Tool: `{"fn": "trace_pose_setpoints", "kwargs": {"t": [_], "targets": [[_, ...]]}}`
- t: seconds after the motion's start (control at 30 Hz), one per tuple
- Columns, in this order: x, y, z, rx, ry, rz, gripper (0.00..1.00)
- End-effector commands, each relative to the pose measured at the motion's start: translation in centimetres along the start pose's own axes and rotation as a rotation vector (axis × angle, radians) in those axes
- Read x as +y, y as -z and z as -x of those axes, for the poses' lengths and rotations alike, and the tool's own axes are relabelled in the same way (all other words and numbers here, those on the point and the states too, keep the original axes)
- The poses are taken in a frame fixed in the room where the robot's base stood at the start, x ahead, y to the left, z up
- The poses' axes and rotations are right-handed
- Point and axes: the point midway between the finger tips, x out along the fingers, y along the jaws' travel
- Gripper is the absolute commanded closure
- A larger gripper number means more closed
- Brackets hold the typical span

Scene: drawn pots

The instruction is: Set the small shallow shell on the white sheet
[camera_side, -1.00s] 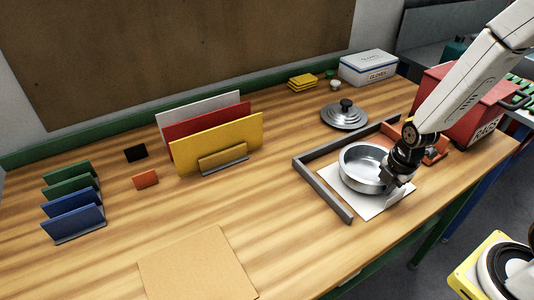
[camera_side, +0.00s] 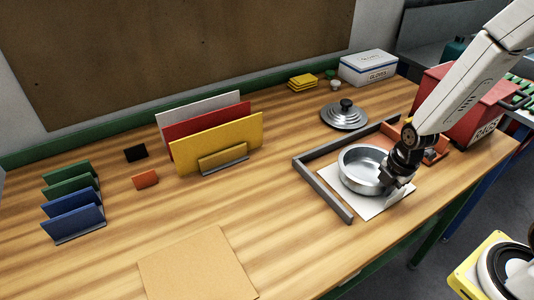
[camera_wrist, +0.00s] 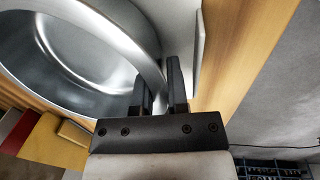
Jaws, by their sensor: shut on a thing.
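The small shallow shell is a round silver metal pan (camera_side: 361,168), upright and over the white sheet (camera_side: 376,208) inside the grey frame. Its near right rim is between the fingers of my gripper (camera_side: 394,184), which is shut on it. In the wrist view the shell (camera_wrist: 75,55) fills the upper left, and its wall runs between the two black fingers of my gripper (camera_wrist: 160,88). A strip of the white sheet (camera_wrist: 196,50) shows beside the fingers. I cannot tell whether the shell's base touches the sheet.
A grey frame (camera_side: 333,196) borders the sheet on the left and back. A silver lid (camera_side: 344,116) lies behind it. A red box (camera_side: 467,110) stands close on the right. A cardboard sheet (camera_side: 197,266) lies at the front left. The middle of the table is clear.

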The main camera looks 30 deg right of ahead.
Motion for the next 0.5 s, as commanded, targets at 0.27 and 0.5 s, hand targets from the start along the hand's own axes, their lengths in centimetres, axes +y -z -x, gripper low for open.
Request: {"fn": "trace_pose_setpoints", "kwargs": {"t": [0.27, 0.5], "targets": [[0.01, 0.0, -0.26, 0.0, -0.001, -0.001, 1.0], [-0.01, 0.0, -0.26, 0.0, -0.001, -0.001, 0.41]]}}
